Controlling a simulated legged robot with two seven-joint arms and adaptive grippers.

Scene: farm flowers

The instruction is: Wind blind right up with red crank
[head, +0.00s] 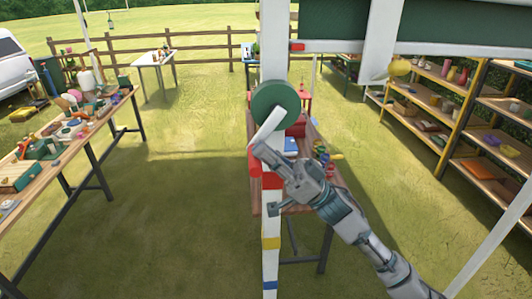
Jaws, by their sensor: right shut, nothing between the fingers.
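A round green disc (276,105) is mounted on a white post (273,55) in the middle of the head view. A pale crank arm (268,127) runs from the disc down to my right gripper (263,156). The gripper is shut at the lower end of this arm and partly hides it. Red (255,170) shows right beside the fingers; I cannot tell whether it is the crank's handle or a band on the post. Dark green blind panels (334,18) hang at the top right, cut off by the picture's edge. My left gripper is out of view.
A wooden table (336,178) with a blue item and several small things stands behind the post. A cluttered workbench (83,131) is on the left. Shelves (442,92) stand on the right. Open grass (170,210) lies between.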

